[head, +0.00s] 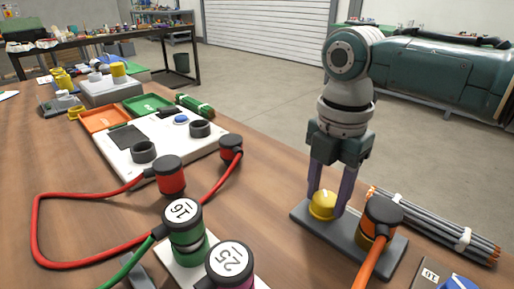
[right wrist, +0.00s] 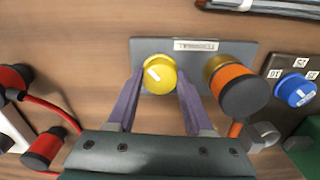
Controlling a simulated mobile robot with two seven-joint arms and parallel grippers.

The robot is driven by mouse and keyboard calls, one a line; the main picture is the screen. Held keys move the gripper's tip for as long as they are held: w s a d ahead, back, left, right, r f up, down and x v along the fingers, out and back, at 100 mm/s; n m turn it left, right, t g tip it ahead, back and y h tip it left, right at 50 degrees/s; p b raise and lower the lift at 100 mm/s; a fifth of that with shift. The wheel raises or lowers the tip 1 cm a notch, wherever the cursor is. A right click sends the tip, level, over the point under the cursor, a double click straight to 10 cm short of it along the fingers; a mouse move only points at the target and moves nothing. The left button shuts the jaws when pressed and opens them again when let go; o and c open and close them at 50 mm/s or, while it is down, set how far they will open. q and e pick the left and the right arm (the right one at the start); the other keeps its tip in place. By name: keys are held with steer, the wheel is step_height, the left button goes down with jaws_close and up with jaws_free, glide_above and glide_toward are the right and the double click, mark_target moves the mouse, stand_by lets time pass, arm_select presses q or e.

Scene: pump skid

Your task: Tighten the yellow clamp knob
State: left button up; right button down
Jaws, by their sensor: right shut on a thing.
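The yellow clamp knob (head: 322,206) sits on a dark grey plate (head: 307,222) at the right of the table. My right gripper (head: 328,204) points down over it, with one purple finger on each side, shut on the knob. The right wrist view shows the knob (right wrist: 160,74) between the fingers, with a white pointer line slanting to the upper left. A black and orange connector (head: 383,212) with an orange cable stands on the same plate, to the right of the knob. My left gripper is not in view.
Grey rods in a bundle (head: 440,230) lie behind the plate. Numbered round caps (head: 183,214) with a green cable stand to the left. Red cables loop from two black and red connectors (head: 170,178) near a white panel (head: 165,150). A blue knob (right wrist: 294,90) is at the right.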

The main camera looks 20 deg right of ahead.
arm_select(q)
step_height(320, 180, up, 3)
steer(key=p, duration=0.2)
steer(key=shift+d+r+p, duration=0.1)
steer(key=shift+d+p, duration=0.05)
steer(key=shift+p, duration=0.25)
arm_select(e)
steer(key=m, duration=0.3)
steer(key=shift+r, duration=0.25)
steer(key=m+p, duration=0.2)
steer(key=m, duration=0.2)
steer(key=shift+f+m, duration=0.1)
steer(key=shift+m, duration=0.2)
steer(key=m+p, duration=0.2)
steer(key=m, duration=0.6)
steer(key=shift+f+m+p, duration=0.1)
steer(key=shift+m+p, duration=0.2)
steer(key=shift+p, duration=0.1)
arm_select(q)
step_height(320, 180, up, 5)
arm_select(e)
steer(key=shift+m, duration=0.4)
steer(key=shift+c, duration=1.4)
jaws_free()
